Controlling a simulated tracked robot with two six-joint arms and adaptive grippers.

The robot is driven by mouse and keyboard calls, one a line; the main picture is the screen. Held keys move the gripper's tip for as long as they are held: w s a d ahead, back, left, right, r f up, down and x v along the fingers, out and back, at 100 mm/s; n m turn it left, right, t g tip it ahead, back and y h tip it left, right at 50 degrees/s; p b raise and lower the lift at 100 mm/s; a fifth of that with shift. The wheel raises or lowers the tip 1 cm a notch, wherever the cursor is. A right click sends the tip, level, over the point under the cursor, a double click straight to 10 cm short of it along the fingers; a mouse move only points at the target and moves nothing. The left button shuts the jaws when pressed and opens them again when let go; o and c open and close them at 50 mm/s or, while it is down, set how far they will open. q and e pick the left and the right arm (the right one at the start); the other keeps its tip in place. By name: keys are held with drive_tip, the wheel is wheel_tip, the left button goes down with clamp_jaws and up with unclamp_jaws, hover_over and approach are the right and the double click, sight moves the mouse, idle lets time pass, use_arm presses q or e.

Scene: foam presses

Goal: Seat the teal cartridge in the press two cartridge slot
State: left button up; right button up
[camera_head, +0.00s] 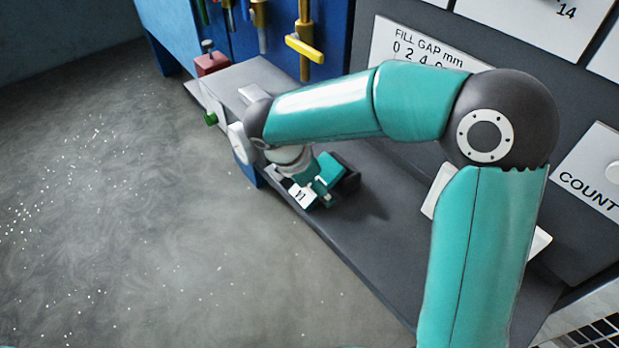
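One teal arm enters from the lower right and reaches left over a dark grey bench; I take it as my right arm. The wrist hides much of this spot, so the fingers' opening and any seating are unclear. My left gripper is not in view.
The dark grey bench (400,245) is clear in front of the holder. A red block (211,64) and a green knob (211,118) are at the far end. A "FILL GAP mm" sign (425,45) is on the wall behind.

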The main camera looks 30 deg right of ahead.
drive_tip(key=v, duration=1.7)
drive_tip(key=shift+w+a+p, duration=0.15)
drive_tip(key=shift+w+p, duration=0.05)
drive_tip(key=shift+p, duration=0.25)
drive_tip(key=shift+f, duration=0.15)
